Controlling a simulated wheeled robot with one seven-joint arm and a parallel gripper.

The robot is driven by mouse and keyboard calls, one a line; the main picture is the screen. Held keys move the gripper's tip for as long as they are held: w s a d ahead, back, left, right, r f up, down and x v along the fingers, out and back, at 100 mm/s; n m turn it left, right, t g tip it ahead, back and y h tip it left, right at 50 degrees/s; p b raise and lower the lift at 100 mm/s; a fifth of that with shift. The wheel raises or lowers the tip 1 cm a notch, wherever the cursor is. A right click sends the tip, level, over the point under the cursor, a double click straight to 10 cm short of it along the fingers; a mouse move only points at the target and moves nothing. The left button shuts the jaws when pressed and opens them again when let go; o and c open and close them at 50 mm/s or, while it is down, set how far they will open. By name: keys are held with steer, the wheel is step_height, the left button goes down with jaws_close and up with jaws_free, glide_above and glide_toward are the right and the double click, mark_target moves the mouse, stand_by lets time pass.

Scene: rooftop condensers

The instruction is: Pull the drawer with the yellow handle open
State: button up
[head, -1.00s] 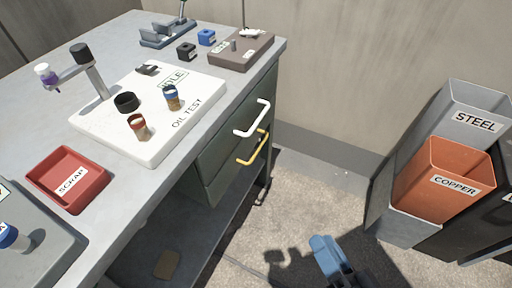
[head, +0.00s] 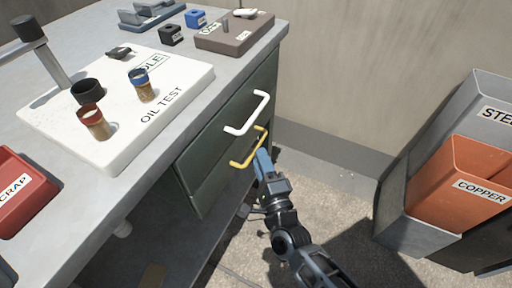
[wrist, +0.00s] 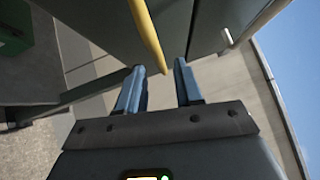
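The drawer with the yellow handle (head: 247,149) is the lower one in the green-grey cabinet under the bench, and its front (head: 215,181) looks flush with the cabinet. The white handle (head: 247,113) is on the drawer above. My gripper (head: 262,160) is close to the right end of the yellow handle. In the wrist view my gripper (wrist: 158,80) is open, with two blue fingers apart.
The workbench top (head: 190,135) carries a white oil test board (head: 125,135) with vials, and a red scrap tray (head: 22,190). Steel and copper bins (head: 455,205) stand at the right. Bare floor lies between bench and bins, with a wall behind.

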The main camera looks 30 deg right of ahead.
mark_target(256, 147)
steer(key=shift+x, duration=2.25)
jaws_close()
